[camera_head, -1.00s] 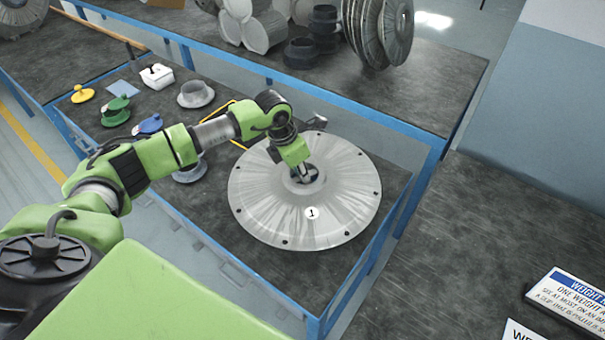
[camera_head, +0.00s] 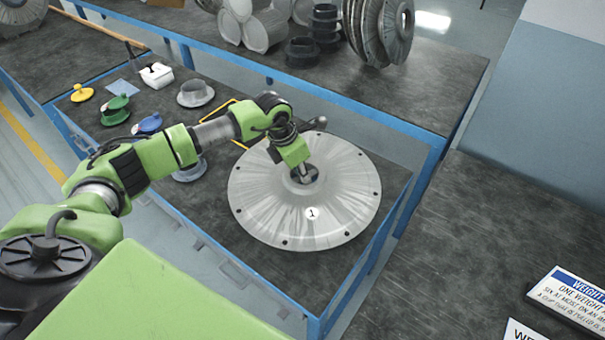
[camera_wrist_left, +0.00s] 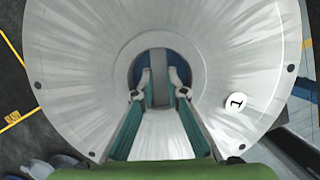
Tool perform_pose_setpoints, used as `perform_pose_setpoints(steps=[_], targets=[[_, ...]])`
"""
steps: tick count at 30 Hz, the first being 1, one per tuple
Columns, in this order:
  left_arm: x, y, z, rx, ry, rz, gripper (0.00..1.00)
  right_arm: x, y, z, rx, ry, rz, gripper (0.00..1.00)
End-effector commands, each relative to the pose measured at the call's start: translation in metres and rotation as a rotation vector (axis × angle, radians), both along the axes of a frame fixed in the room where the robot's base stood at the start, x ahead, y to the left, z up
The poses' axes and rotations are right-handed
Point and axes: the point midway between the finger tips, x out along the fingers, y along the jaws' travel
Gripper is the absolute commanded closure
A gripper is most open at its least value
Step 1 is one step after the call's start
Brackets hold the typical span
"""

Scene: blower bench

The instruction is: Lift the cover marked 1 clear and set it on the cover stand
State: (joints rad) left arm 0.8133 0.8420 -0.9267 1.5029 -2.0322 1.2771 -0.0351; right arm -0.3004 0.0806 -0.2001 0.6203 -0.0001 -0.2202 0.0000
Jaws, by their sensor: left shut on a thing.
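The cover marked 1 (camera_head: 330,220) is a large round grey metal disc with a raised hub, a central hole and small holes round its rim. It lies on the dark bench top in the head view and fills much of the left wrist view (camera_wrist_left: 90,60). My left gripper (camera_head: 303,176) reaches down at the hub. In the left wrist view its fingers (camera_wrist_left: 155,95) are at the central hole, shut on the cover's hub; the exact contact is hard to see. I cannot identify the cover stand. My right gripper is not in view.
Left of the cover are a flanged grey part (camera_head: 195,94), a green part (camera_head: 115,110), a blue part (camera_head: 147,125) and a white box (camera_head: 157,76). A back bench holds grey discs (camera_head: 385,28) and black rings (camera_head: 300,52).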

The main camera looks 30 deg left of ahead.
Motion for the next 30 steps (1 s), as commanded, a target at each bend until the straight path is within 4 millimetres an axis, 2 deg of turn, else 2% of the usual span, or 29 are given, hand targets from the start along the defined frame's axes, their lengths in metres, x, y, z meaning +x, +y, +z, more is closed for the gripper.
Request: perform_pose_setpoints(steps=[20,21,23,30], targets=[[0.003,-0.001,-0.005,-0.003,-0.009,0.001,1.0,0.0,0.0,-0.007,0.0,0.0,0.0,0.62],[0.003,-0.001,-0.005,-0.003,-0.009,0.001,0.8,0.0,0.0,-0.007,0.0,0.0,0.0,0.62],[0.002,-0.001,-0.005,-0.003,-0.007,0.0,0.68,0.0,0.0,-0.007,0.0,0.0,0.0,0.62],[-0.002,0.0,-0.011,0.002,0.007,-0.001,0.68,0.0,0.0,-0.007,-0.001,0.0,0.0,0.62]])
